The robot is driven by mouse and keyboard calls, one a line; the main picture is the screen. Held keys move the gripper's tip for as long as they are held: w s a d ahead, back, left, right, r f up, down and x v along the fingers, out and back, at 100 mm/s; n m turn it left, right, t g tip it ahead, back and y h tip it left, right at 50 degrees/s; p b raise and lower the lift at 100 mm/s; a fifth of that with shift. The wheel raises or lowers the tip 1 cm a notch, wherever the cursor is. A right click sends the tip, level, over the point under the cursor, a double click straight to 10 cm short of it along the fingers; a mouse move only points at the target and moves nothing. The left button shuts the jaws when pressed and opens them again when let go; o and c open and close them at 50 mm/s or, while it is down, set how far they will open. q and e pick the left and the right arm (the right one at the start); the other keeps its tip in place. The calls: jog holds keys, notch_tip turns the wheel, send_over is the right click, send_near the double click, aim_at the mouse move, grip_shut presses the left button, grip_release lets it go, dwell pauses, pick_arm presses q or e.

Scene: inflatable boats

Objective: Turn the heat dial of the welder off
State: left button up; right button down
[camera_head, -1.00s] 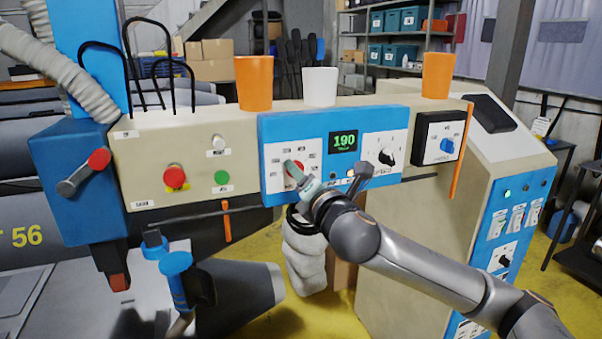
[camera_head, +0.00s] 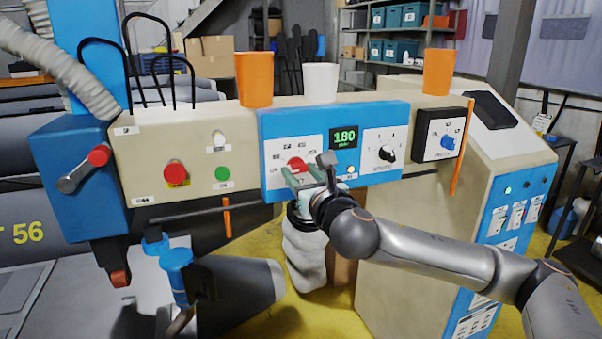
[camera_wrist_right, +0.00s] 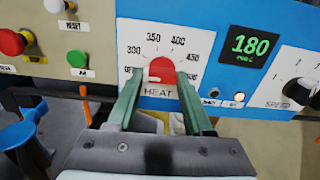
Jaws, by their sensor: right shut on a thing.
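The welder's heat dial is a red knob (camera_wrist_right: 162,70) on a white plate marked HEAT, with OFF at its lower left and 350, 400 and 450 around it. It also shows in the head view (camera_head: 296,164). My right gripper (camera_wrist_right: 160,84) has its two green fingers on either side of the red knob and is shut on it. The knob's pointer cannot be made out. The green display (camera_wrist_right: 250,45) beside it reads 180. My left gripper is not in view.
The black speed dial (camera_head: 387,153) sits right of the display. A red button (camera_head: 174,173) and a green button (camera_head: 222,174) are on the panel's left. Orange cups (camera_head: 254,80) and a white cup (camera_head: 320,83) stand on top.

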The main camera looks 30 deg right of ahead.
jog(key=shift+n, duration=1)
jog(key=shift+c, duration=1.5)
grip_release()
pick_arm(q)
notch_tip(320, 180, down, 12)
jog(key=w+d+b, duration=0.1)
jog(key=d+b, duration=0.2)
jog(key=b, duration=1.2)
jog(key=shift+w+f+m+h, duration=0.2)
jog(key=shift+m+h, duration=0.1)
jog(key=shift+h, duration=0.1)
pick_arm(e)
jog(key=v, duration=1.2)
jog(key=shift+s, duration=0.3)
